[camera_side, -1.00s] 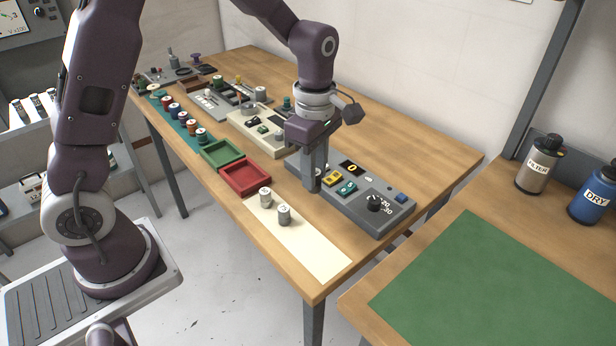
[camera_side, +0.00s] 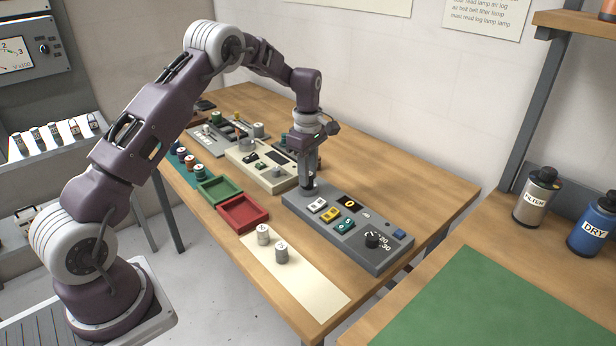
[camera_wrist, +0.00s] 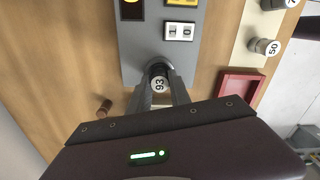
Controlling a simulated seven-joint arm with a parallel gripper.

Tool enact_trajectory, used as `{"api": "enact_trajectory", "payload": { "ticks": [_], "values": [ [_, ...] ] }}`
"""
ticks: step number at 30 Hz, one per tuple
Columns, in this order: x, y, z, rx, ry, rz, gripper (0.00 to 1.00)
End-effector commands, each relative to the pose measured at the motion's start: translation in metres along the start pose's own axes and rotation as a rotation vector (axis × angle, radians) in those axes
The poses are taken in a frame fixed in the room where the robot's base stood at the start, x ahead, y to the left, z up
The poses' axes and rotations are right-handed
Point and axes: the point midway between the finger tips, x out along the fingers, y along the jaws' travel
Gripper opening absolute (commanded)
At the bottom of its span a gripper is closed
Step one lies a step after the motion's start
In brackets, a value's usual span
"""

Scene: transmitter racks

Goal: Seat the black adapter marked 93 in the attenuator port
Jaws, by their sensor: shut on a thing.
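The black adapter marked 93 (camera_wrist: 158,83) is upright between my fingertips in the wrist view, its white top with the number facing the camera. My gripper (camera_wrist: 160,90) is shut on it. In the side view my gripper (camera_side: 307,187) points down at the far left end of the grey unit (camera_side: 375,256), and the adapter is mostly hidden by the fingers. The adapter is at the end of the grey unit's panel (camera_wrist: 140,50), with a dark rounded edge around it. The port is covered, so I cannot tell how deep the adapter sits.
A red tray (camera_side: 243,213), green tray (camera_side: 219,190) and two grey cylinders (camera_side: 263,235) (camera_side: 281,253) stand nearby. A brown peg (camera_wrist: 104,107) is close to my fingers.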

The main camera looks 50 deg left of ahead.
Motion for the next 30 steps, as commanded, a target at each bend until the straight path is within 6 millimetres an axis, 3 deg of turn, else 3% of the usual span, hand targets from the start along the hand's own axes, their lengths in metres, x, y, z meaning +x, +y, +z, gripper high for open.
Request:
{"api": "enact_trajectory", "payload": {
  "ticks": [3, 12, 13, 16, 26, 30],
  "values": [
    [0.009, 0.000, 0.000, -0.001, 0.000, 0.000, 0.00],
    [0.011, 0.000, 0.000, -0.001, 0.000, 0.001, 0.00],
    [0.011, 0.000, 0.000, -0.001, 0.000, 0.001, 0.28],
    [0.011, 0.000, 0.000, -0.001, 0.000, 0.002, 0.46],
    [0.007, 0.001, 0.000, -0.001, 0.000, 0.003, 0.46],
    [-0.021, 0.001, 0.001, 0.000, 0.000, 0.008, 0.46]
  ]
}}
